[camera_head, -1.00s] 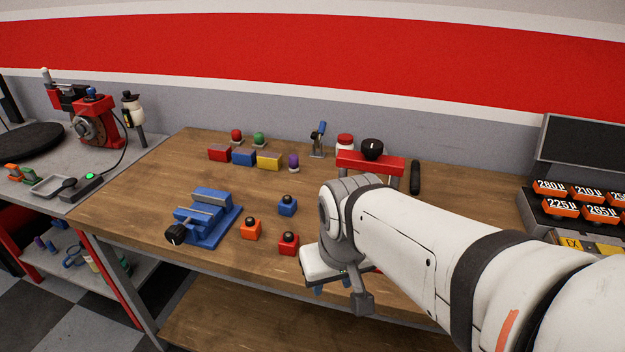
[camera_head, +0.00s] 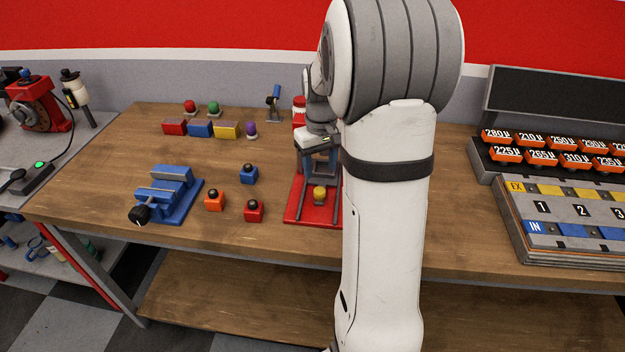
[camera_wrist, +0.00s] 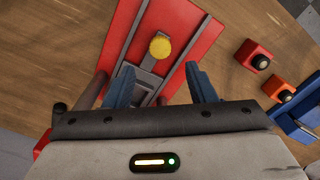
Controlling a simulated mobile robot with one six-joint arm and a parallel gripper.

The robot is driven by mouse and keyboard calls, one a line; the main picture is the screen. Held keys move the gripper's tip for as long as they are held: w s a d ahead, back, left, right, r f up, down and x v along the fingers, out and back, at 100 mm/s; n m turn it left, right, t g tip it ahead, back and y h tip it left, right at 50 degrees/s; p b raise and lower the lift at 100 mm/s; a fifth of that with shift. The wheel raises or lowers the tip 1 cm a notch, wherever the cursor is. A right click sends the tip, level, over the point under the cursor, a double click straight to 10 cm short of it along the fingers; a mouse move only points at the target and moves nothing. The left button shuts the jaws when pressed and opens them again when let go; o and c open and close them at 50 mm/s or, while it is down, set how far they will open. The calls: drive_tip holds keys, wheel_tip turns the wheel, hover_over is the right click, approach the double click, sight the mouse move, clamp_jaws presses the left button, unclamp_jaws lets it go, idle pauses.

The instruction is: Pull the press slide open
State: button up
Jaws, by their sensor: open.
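The press has a red base plate (camera_head: 295,210) on the bench, partly hidden by my arm in the head view. Its slide carries a yellow knob (camera_head: 320,195) between two dark rails. In the wrist view, the yellow knob (camera_wrist: 160,46) sits on a grey slide bar (camera_wrist: 150,68) over the red plate (camera_wrist: 190,62). My gripper (camera_wrist: 160,78) is open, with its blue fingers apart and nothing seen between them but the slide area. The knob lies beyond the fingertips in that view. In the head view my gripper (camera_head: 319,168) points down above the plate, behind the knob.
A red block (camera_head: 254,211), an orange block (camera_head: 214,201) and a blue block (camera_head: 248,175) stand left of the press. A blue vise (camera_head: 168,195) is farther left. A numbered board (camera_head: 560,215) lies at the right.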

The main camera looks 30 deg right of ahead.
sight(320, 190)
wheel_tip(320, 190, down, 7)
drive_tip(key=shift+f, duration=0.2)
idle(0.3)
clamp_jaws()
idle(0.4)
